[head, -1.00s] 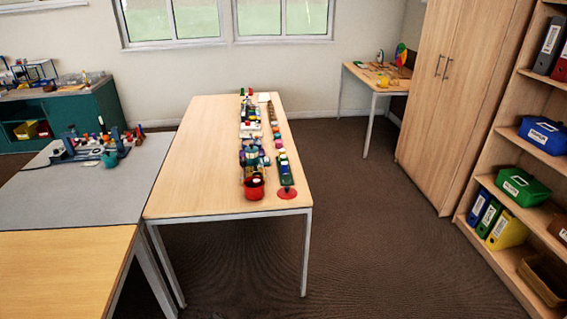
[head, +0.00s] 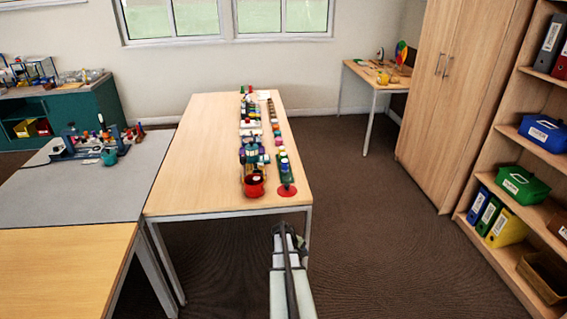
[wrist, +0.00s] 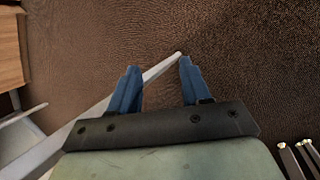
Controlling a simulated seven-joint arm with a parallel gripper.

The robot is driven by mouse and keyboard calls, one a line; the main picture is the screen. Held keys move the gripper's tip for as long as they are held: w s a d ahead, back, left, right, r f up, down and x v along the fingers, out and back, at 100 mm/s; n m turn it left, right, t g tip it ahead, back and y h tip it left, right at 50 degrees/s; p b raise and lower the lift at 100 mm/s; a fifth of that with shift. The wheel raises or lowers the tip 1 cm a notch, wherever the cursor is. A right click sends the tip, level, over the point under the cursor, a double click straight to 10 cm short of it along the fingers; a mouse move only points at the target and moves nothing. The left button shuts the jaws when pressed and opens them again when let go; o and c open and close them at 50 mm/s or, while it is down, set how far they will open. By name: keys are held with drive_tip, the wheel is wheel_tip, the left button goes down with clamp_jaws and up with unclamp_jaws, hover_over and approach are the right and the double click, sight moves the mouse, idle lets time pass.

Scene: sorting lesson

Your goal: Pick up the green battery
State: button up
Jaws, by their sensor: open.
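I cannot pick out a green battery for certain; the objects on the long table (head: 190,180) are too small in the head view. A row of small coloured pieces (head: 283,165), some of them green, runs along the table's right side and ends near a red disc (head: 288,190). My gripper (head: 286,230) is in front of the table's near right corner, low and apart from those pieces. In the wrist view my gripper (wrist: 160,66) has two blue fingers spread apart with nothing between them, above brown carpet.
A red pot (head: 254,186) stands near the table's front edge, beside a teal and purple object (head: 253,155). A grey table (head: 70,195) adjoins on the left. A shelf (head: 520,190) and cupboard (head: 460,100) stand right. The carpet between is clear. A pale table leg (wrist: 90,120) crosses the wrist view.

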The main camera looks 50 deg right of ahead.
drive_tip(key=s+d+r+h, duration=0.1)
drive_tip(key=s+d+r, duration=0.2)
drive_tip(key=d, duration=0.4)
drive_tip(key=s+d+r+g, duration=0.1)
drive_tip(key=s+d+r, duration=0.25)
drive_tip(key=d, duration=0.35)
drive_tip(key=s+d+r+h, duration=0.1)
drive_tip(key=s+d+r, duration=0.2)
drive_tip(key=d, duration=0.5)
wheel_tip(320, 180, up, 31)
drive_tip(key=m+t+y, duration=0.2)
drive_tip(key=m+t, duration=0.5)
drive_tip(key=m, duration=0.4)
hover_over(284, 157)
drive_tip(key=s+a, duration=0.1)
drive_tip(key=a, duration=0.1)
drive_tip(key=x, duration=0.8)
drive_tip(key=shift+f, duration=0.2)
drive_tip(key=shift+x, duration=2.65)
drive_tip(key=shift+s+a+f, duration=0.1)
drive_tip(key=shift+a, duration=0.15)
drive_tip(key=shift+c, duration=0.4)
